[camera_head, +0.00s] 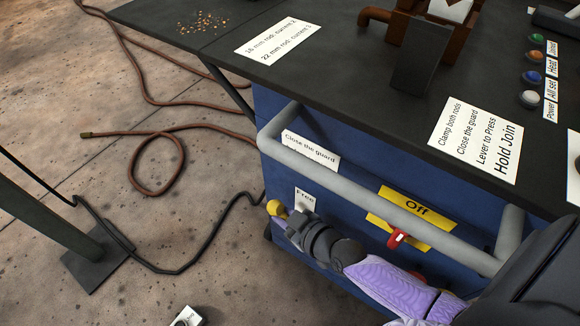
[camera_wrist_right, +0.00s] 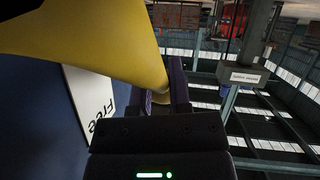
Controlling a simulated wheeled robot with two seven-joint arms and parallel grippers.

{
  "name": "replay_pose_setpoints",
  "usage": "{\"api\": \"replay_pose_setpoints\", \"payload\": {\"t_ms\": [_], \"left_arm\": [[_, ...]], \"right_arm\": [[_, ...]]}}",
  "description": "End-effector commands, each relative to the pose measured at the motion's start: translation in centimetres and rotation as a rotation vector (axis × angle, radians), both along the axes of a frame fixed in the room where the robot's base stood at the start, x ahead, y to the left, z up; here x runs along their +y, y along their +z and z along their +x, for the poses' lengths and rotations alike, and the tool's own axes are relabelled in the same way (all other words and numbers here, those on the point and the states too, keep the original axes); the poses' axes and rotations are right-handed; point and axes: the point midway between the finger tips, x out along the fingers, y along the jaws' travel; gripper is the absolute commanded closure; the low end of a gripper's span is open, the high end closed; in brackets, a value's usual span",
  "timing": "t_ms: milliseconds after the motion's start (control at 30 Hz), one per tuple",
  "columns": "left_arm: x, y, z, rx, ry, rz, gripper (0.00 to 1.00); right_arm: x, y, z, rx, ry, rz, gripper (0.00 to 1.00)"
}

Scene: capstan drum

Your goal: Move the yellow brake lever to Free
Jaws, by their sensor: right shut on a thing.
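The yellow brake lever (camera_head: 277,208) shows its rounded end at the left of my right gripper (camera_head: 285,215), low on the blue cabinet's front. In the wrist view the yellow lever (camera_wrist_right: 90,45) runs large across the upper left and down to between the fingers. My right gripper (camera_wrist_right: 168,100) is shut on it. The white "Free" label (camera_head: 305,198) is on the blue panel right beside the gripper; it also shows in the wrist view (camera_wrist_right: 92,105). The rest of the lever and its pivot are hidden behind my gripper and arm. My left gripper is not in view.
A grey rail (camera_head: 370,190) runs in front of the cabinet just above my right arm. A yellow "Off" plate (camera_head: 400,212) with a red handle (camera_head: 397,239) is right of the gripper. The dark table top (camera_head: 340,75) overhangs above. Hoses lie on the floor at left.

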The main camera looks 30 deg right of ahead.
Motion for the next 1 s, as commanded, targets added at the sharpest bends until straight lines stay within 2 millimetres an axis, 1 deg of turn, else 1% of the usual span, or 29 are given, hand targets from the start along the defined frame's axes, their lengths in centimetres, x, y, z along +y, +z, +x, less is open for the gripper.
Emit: {"api": "replay_pose_setpoints", "payload": {"t_ms": [33,200,667,700,767,800,833,1000], "left_arm": [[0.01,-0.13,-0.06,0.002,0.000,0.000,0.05],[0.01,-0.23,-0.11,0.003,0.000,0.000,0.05],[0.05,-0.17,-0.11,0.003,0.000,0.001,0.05],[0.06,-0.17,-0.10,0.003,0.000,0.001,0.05],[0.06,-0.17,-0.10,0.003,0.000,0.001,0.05],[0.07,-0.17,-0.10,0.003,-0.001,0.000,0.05],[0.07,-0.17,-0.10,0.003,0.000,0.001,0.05],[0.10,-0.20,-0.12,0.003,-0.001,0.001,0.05]], "right_arm": [[0.35,0.15,0.02,-0.015,0.003,0.008,1.00],[0.69,0.55,-0.05,-0.045,0.003,0.019,1.00],[0.74,0.92,0.03,-0.061,0.001,0.023,1.00],[0.73,0.94,0.04,-0.062,0.002,0.022,0.69],[0.71,0.95,0.05,-0.062,0.001,0.022,0.56],[0.70,0.94,0.05,-0.061,0.000,0.022,0.47],[0.68,0.91,0.04,-0.060,0.000,0.021,0.42],[0.62,0.73,-0.05,-0.055,0.001,0.019,0.42]]}}
